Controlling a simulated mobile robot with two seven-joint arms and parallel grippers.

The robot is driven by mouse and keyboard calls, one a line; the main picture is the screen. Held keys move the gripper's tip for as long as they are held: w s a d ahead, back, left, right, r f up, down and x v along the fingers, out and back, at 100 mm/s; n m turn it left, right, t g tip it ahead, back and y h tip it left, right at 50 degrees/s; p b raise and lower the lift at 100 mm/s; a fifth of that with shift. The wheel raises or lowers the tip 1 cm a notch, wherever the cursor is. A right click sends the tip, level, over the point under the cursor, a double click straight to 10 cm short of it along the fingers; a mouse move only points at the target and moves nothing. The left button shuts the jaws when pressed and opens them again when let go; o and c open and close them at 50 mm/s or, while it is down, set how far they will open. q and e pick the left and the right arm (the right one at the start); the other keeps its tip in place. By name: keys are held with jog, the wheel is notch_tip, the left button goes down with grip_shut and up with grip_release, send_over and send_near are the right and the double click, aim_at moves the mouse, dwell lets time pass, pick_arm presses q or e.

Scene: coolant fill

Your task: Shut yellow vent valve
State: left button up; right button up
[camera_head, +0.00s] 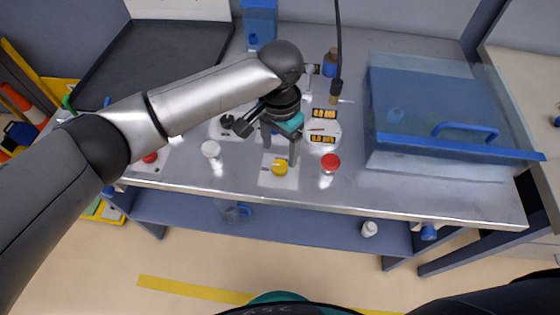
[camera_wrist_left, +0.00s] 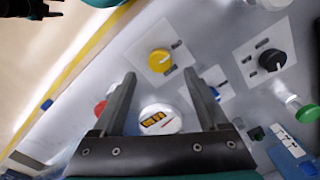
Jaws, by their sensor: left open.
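The yellow vent valve (camera_head: 280,167) is a round yellow knob on a pale square plate near the front edge of the bench. It also shows in the left wrist view (camera_wrist_left: 159,62), with a small pointer on one side. My left gripper (camera_head: 279,158) is open and empty, pointing down above the yellow valve. In the left wrist view its fingertips (camera_wrist_left: 160,76) lie to either side of the knob's position, with the knob just beyond them. I see no contact with the knob. My right gripper is not clearly seen.
A red knob (camera_head: 330,162) stands to the right and a white knob (camera_head: 211,149) to the left. A black knob (camera_wrist_left: 271,60) is near in the wrist view. Digital displays (camera_head: 322,139) sit behind.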

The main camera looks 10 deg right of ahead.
aim_at(280, 165)
pick_arm(q)
jog(key=shift+f+b, duration=0.4)
jog(key=shift+f, duration=2.4)
jog(key=shift+c, duration=0.3)
grip_shut()
